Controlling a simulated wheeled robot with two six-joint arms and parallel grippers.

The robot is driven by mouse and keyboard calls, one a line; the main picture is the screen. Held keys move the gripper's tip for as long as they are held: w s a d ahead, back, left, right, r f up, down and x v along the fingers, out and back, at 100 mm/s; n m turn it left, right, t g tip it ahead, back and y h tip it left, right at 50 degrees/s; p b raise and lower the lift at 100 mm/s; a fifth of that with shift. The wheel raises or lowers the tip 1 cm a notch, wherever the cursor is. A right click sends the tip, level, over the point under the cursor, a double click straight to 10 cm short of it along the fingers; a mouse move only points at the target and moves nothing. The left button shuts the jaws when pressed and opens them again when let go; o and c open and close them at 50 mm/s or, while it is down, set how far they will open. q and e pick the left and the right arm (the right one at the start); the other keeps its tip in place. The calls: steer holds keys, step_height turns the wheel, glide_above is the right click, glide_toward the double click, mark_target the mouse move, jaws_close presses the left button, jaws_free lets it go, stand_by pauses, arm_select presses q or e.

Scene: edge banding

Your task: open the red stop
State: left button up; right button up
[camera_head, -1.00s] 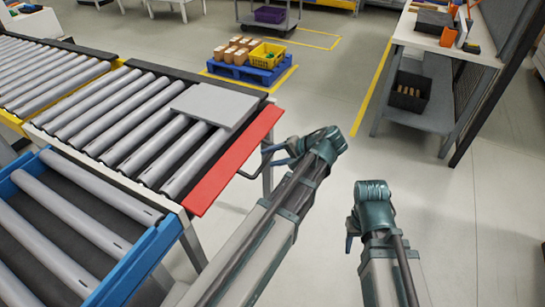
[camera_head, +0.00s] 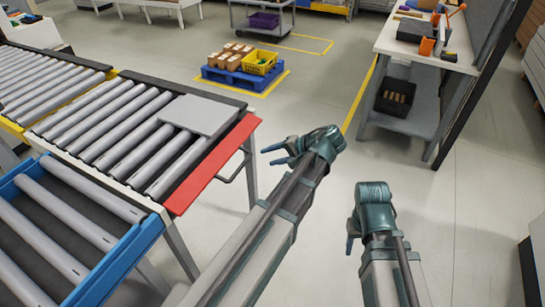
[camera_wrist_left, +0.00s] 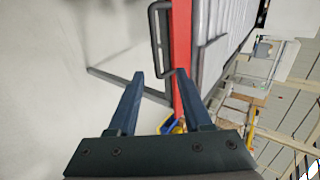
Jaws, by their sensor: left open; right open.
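The red stop (camera_head: 211,165) is a long flat red bar along the right end of the grey roller conveyor (camera_head: 118,135). A grey panel (camera_head: 200,115) lies on the rollers against it. A dark bar handle (camera_head: 240,165) shows below and right of the stop. In the left wrist view the stop (camera_wrist_left: 181,60) runs upright beyond my fingers, with the handle (camera_wrist_left: 158,40) on its left. My left gripper (camera_head: 272,155) is open and empty, right of the stop and apart from it; its fingers (camera_wrist_left: 158,75) show apart. My right gripper (camera_head: 350,235) is further right, away from the stop, with its fingers partly hidden.
A blue-framed roller section (camera_head: 128,262) stands at the lower left. A blue pallet (camera_head: 236,78) with boxes and a yellow crate (camera_head: 260,62) is on the floor behind. A workbench (camera_head: 425,50) stands at the upper right. The floor between is clear.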

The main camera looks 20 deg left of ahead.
arm_select(q)
steer(key=shift+d+r, duration=0.3)
steer(key=shift+d, duration=0.1)
arm_select(e)
steer(key=shift+d+r, duration=0.35)
steer(key=shift+d, duration=0.05)
arm_select(q)
steer(key=shift+c, duration=0.7)
step_height(320, 180, down, 4)
steer(key=m+b, duration=0.2)
steer(key=b, duration=0.1)
steer(key=m+b, duration=0.1)
steer(key=b, duration=0.1)
steer(key=shift+a+f+m+y, duration=0.15)
steer(key=shift+f+m+y, duration=0.1)
steer(key=shift+m+y, duration=0.05)
jaws_close()
step_height(320, 180, down, 9)
steer(key=a+m+y+b, duration=0.1)
steer(key=m+y+b, duration=0.2)
steer(key=m+b, duration=1.1)
steer(key=shift+w+a+f+m+b, duration=0.15)
steer(key=shift+a+f+m+b, duration=0.05)
steer(key=shift+m+b, duration=0.1)
arm_select(e)
step_height(320, 180, down, 20)
steer(key=a, duration=0.2)
steer(key=shift+w+a, duration=0.35)
steer(key=shift+a, duration=0.05)
